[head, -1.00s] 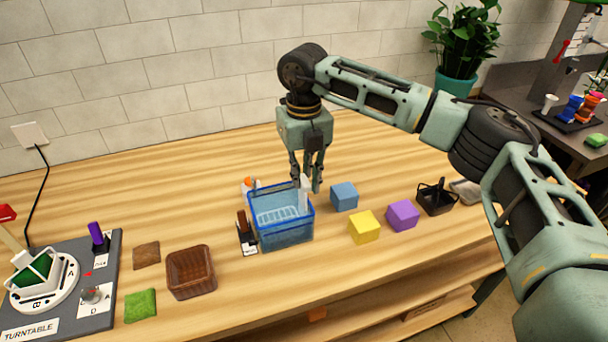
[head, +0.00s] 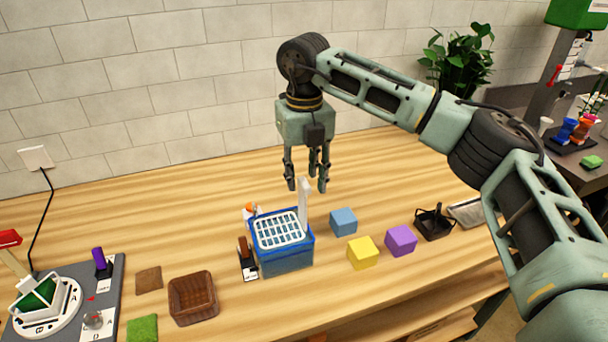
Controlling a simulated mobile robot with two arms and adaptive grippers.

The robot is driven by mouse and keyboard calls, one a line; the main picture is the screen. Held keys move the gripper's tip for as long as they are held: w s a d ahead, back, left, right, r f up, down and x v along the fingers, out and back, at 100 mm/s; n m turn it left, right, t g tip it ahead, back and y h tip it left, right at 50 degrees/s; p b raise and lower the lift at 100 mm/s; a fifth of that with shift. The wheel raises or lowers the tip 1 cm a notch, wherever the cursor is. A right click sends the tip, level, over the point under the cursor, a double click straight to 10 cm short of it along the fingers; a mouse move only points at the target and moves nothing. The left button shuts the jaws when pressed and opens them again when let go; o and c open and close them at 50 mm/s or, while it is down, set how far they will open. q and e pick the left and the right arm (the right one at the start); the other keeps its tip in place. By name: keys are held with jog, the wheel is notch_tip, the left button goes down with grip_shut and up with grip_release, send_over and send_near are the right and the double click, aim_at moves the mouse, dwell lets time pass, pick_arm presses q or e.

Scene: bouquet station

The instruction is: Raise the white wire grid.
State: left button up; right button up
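The white wire grid (head: 279,231) lies level across the top of the blue bin (head: 287,262), about at its rim. A white upright handle (head: 304,207) stands at the grid's right back side. My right gripper (head: 307,187) is above and behind the bin, pointing down, with its fingers spread. The top of the handle shows between the fingertips, with gaps to both sides, and nothing is gripped. My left gripper is out of view.
Blue (head: 343,222), yellow (head: 362,252) and purple (head: 400,240) cubes stand right of the bin. A black caddy (head: 434,224) is farther right. A brown basket (head: 193,298) and the turntable board (head: 70,300) are left.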

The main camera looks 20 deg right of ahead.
jog(key=shift+w+f, duration=0.1)
notch_tip(320, 180, up, 12)
dwell(0.5)
jog(key=shift+f, duration=0.1)
dwell(0.4)
